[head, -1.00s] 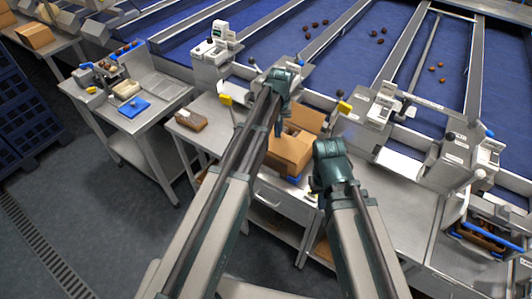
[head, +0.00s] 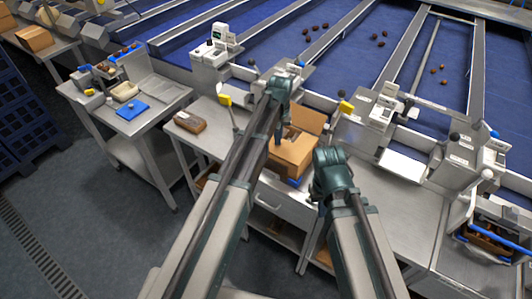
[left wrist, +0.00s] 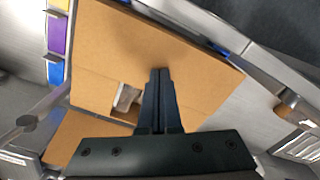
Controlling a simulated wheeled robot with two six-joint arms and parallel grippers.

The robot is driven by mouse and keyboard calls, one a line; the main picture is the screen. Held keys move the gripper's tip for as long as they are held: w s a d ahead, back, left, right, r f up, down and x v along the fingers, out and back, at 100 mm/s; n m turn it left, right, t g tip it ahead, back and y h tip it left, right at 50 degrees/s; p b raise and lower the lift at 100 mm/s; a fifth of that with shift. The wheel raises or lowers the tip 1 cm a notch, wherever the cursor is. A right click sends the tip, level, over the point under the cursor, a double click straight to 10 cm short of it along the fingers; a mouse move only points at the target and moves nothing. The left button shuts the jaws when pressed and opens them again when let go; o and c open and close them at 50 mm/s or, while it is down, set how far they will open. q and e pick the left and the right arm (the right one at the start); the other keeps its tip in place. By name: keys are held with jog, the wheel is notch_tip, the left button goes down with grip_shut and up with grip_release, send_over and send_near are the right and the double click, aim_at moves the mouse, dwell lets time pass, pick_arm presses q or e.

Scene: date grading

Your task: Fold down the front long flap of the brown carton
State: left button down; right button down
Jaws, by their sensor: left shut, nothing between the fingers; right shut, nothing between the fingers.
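The brown carton (head: 287,166) stands on the steel bench in the head view. Its far flap (head: 308,120) stands up. The front long flap (head: 296,150) lies over the near part of the top, with a dark gap behind it. In the left wrist view the carton's brown panels (left wrist: 150,38) fill the middle, and a small opening shows a pale thing inside. My left gripper (left wrist: 160,73) is shut and empty, its fingertips over the brown panel; contact is unclear. My right gripper (head: 319,195) is shut beside the carton's right, mostly hidden by its wrist.
A brown package (head: 190,122) lies on the bench to the left. A side table with a blue tray (head: 132,110) stands further left. Scales (head: 216,50) and blue conveyor lanes (head: 340,45) with dates lie behind. The bench right of my right arm is mostly clear.

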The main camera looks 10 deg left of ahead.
notch_tip(320, 180, up, 11)
jog(key=p, duration=1)
jog(key=shift+p, duration=0.3)
